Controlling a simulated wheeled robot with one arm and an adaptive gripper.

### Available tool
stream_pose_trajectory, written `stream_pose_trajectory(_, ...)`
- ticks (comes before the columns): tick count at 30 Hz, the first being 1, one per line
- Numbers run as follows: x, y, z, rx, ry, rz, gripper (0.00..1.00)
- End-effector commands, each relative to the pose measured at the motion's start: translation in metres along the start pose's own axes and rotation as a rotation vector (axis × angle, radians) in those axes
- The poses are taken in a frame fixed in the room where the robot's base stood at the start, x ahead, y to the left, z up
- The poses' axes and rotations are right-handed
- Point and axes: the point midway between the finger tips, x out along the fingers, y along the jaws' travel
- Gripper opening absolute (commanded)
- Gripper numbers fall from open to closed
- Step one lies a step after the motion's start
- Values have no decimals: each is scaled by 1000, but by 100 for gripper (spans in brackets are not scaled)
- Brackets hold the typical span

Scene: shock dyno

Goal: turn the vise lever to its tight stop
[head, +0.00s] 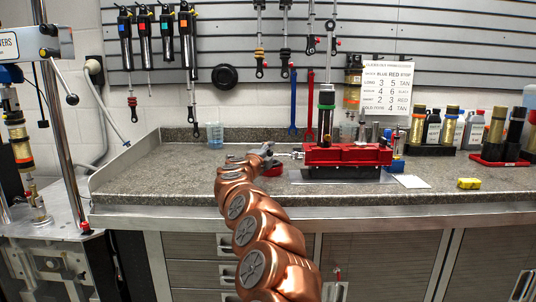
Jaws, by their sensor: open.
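The red vise (345,156) sits on the granite-look bench at centre right. A shock with a green band (326,100) stands upright at the vise. A short silver rod (292,155), apparently the vise lever or its screw, sticks out at the vise's left end. My gripper (271,150) is at the end of my copper arm, just left of this rod. It is open. The fingertips are small in the head view, and I cannot tell whether they touch the rod. The lever's full length and angle are not clear.
A red round object (272,170) lies under my gripper. A blue-tinted beaker (215,135) stands at the back left. Shocks hang on the wall. The bench (150,178) is clear at front left.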

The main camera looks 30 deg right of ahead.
Motion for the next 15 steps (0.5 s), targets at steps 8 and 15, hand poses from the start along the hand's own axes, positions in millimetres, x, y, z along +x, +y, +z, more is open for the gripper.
stream_pose_trajectory(8,-20,0,0,2,-2,4,52)
stream_pose_trajectory(15,-42,0,1,3,-3,3,52)
